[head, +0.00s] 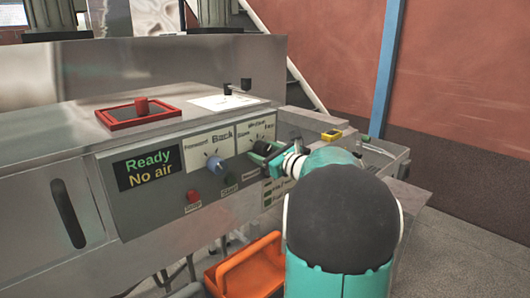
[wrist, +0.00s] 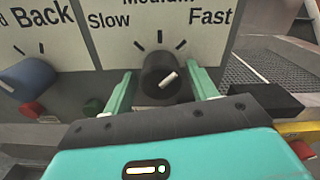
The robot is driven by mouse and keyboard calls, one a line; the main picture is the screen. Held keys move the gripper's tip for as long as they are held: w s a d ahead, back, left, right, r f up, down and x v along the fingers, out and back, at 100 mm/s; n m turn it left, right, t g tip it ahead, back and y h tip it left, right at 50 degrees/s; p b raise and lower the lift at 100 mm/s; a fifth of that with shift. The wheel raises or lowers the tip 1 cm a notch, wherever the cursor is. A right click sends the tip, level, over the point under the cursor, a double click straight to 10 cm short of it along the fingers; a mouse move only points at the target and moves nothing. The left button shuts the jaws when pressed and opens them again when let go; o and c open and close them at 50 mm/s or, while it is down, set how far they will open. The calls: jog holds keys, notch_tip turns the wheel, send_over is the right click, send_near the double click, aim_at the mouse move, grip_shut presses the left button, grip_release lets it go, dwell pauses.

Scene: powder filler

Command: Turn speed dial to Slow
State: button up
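The speed dial (wrist: 160,77) is a black round knob on the pale panel under the words Slow, Medium and Fast, with three short marks above it. Its white pointer line slants up to the right, towards the Fast side. In the head view the dial (head: 262,147) is partly hidden by my gripper (head: 265,153). In the wrist view my gripper (wrist: 160,76) has its two teal fingers on either side of the dial. The fingers are apart, with small gaps seeming to show between them and the knob.
A blue knob (head: 214,165) labelled Back is left of the dial. A red button (head: 193,196) and a green button (head: 229,179) are below. A display (head: 148,168) reads "Ready" and "No air". An orange crate (head: 245,268) is below the panel.

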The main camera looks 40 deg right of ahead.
jog(key=shift+s+d+r, duration=0.1)
jog(key=shift+s+r, duration=0.15)
jog(key=shift+s, duration=0.25)
jog(key=c, duration=0.7)
jog(key=shift+w, duration=0.1)
jog(key=shift+c, duration=0.7)
jog(key=shift+f, duration=0.1)
